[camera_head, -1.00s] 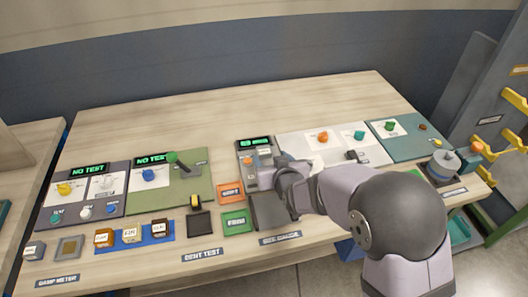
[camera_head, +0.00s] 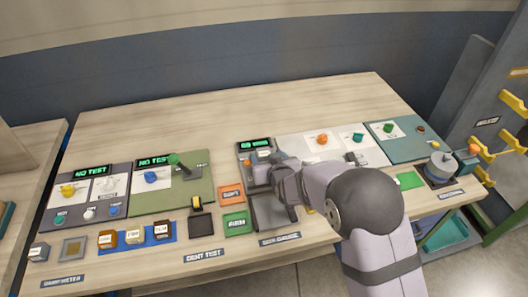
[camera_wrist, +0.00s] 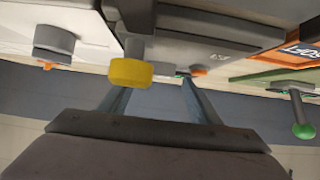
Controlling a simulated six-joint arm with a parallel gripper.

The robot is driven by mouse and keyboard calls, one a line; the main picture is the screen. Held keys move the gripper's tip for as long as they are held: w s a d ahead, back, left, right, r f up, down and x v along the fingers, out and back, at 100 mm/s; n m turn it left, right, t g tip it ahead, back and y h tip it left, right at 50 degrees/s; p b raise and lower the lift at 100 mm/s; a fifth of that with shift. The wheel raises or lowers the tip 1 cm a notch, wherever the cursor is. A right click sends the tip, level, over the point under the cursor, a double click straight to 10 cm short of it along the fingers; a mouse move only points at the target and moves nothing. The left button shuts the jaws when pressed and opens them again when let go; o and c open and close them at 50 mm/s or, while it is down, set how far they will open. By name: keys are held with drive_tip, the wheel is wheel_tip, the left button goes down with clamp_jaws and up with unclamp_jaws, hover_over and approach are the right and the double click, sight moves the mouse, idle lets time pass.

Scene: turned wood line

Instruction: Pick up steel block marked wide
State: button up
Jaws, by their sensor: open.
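No block with a readable "wide" mark shows. A small grey block (camera_head: 38,252) stands at the table's front left corner, its marking too small to read. My gripper (camera_head: 283,180) is over the size gauge station, by the grey unit with the green display (camera_head: 255,144). In the wrist view my open fingers (camera_wrist: 155,100) point away past a yellow knob (camera_wrist: 130,71), with nothing seen between them. My gripper and arm hide part of the station.
A blue tray (camera_head: 125,246) holds several small marked blocks at front left. An orange pad (camera_head: 231,194) and a green pad (camera_head: 237,223) lie left of my gripper. A dark grey pad (camera_head: 270,211) lies in front of it. Knob panels line both sides. The table's back is clear.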

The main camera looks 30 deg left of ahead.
sight(265, 156)
drive_tip(key=shift+x, duration=1.3)
drive_tip(key=shift+r, duration=0.15)
drive_tip(key=c, duration=1.4)
wheel_tip(265, 156, up, 10)
drive_tip(key=b, duration=0.1)
drive_tip(key=shift+b, duration=0.3)
